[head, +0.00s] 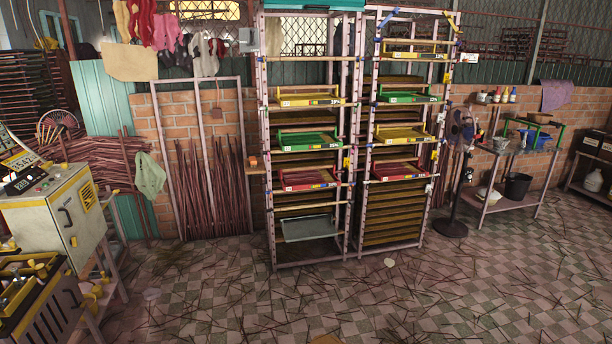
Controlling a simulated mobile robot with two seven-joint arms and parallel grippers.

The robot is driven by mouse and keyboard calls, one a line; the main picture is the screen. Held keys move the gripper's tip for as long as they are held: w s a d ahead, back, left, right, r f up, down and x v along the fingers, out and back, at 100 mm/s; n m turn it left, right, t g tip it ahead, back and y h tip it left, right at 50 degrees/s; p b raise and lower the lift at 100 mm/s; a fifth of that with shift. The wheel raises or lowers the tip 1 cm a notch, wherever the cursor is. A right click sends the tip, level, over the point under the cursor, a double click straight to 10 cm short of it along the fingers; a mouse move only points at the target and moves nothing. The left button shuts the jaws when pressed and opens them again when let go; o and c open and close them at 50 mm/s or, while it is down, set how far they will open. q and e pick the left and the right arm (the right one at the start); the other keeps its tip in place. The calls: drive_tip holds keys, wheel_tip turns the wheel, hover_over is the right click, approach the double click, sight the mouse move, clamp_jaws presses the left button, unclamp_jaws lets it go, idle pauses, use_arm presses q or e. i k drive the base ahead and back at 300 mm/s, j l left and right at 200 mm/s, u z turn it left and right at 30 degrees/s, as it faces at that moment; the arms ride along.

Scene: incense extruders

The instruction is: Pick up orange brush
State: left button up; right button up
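A small orange object (253,161) sits on a small wooden ledge (256,170) against the brick wall, just left of the tall rack. It may be the orange brush, but it is too small to make out its shape. No other orange brush can be told in the head view. Neither of my grippers is in view.
Two tall racks (264,215) hold coloured trays, including a red tray (306,186). A grey-yellow machine (72,222) stands at left. A fan (461,130) and metal table (517,152) stand at right. The tiled floor (330,290) is open, strewn with thin sticks.

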sight(252, 159)
drive_tip(key=i+j+u, duration=0.1)
drive_tip(key=i+u, duration=0.15)
drive_tip(key=i, duration=0.5)
drive_tip(key=i+l+u, duration=0.1)
drive_tip(key=i+u, duration=0.2)
drive_tip(key=i, duration=0.5)
drive_tip(key=i+u, duration=0.25)
drive_tip(key=i, duration=0.5)
drive_tip(key=i+l+u, duration=0.25)
drive_tip(key=i, duration=0.55)
drive_tip(key=i+j+z, duration=0.1)
drive_tip(key=i, duration=0.35)
drive_tip(key=i+j+z, duration=0.1)
drive_tip(key=i+j, duration=0.2)
drive_tip(key=i, duration=0.15)
drive_tip(key=i+j+z, duration=0.1)
drive_tip(key=i+j, duration=0.15)
drive_tip(key=i, duration=0.2)
